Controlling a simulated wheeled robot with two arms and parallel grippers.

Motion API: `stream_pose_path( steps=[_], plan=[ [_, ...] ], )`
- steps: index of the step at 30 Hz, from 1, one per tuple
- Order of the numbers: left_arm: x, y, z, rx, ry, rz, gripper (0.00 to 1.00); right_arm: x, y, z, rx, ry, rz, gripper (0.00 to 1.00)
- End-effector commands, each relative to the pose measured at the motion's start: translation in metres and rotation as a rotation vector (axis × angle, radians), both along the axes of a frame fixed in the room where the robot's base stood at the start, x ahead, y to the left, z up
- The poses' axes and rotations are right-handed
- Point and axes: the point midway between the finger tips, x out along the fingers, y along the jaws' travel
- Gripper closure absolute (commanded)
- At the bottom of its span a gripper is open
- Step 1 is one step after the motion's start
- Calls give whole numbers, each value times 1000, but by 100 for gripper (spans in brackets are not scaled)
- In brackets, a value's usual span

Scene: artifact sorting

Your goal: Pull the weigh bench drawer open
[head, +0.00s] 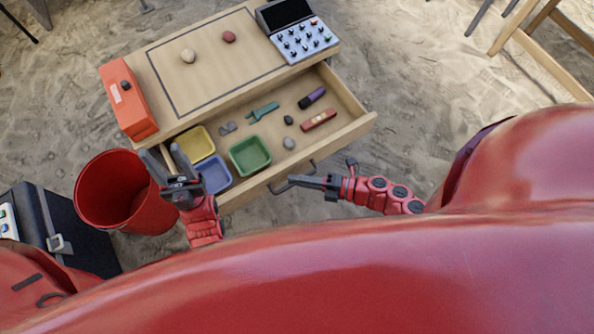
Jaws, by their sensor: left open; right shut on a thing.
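The weigh bench (175,68) is a light wooden bench with a rectangle outlined on its top. Its drawer (352,128) is pulled out toward me, and its inside shows. The drawer's dark bar handle (308,172) is on the front face. My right gripper (292,181) is shut on the handle, its fingers reaching it from the right. My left gripper (166,162) is open and empty, over the drawer's left front corner near the trays. It hides part of that corner.
The drawer holds yellow (197,141), blue (216,178) and green (250,155) trays and several small items. Two stones, an orange box (127,98) and a button panel (298,40) are on top. A red bucket (103,190) and dark case (62,232) stand at left. Sand lies right.

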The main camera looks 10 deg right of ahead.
Motion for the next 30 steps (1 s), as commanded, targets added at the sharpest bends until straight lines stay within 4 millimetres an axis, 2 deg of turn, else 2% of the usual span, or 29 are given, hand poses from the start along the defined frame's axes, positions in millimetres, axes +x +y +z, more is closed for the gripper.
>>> stream_pose_path(
  steps=[3, 4, 8, 9, 20, 25, 30],
  plan=[
    [0, 0, 0, 0, 0, 0, 50, 1, 0, 0, 0, 0, -2, 100],
    [0, 0, 0, 0, 0, 0, 50, 1, 0, 0, 0, 0, -2, 82],
    [0, 0, 0, 0, 0, 0, 50, 1, 0, 0, 0, 0, -2, 58],
    [0, 0, 0, 0, 0, 0, 50, 1, 0, 0, 0, 0, -2, 55],
    [0, 0, 0, 0, 0, 0, 50, -2, -6, 0, -2, 2, -3, 55],
    [0, 0, -1, 0, 0, 0, 50, -15, -32, 3, -3, 4, -5, 55],
    [0, 0, -1, 0, 0, 0, 50, -34, -73, 9, -5, 4, -6, 55]
  ],
)
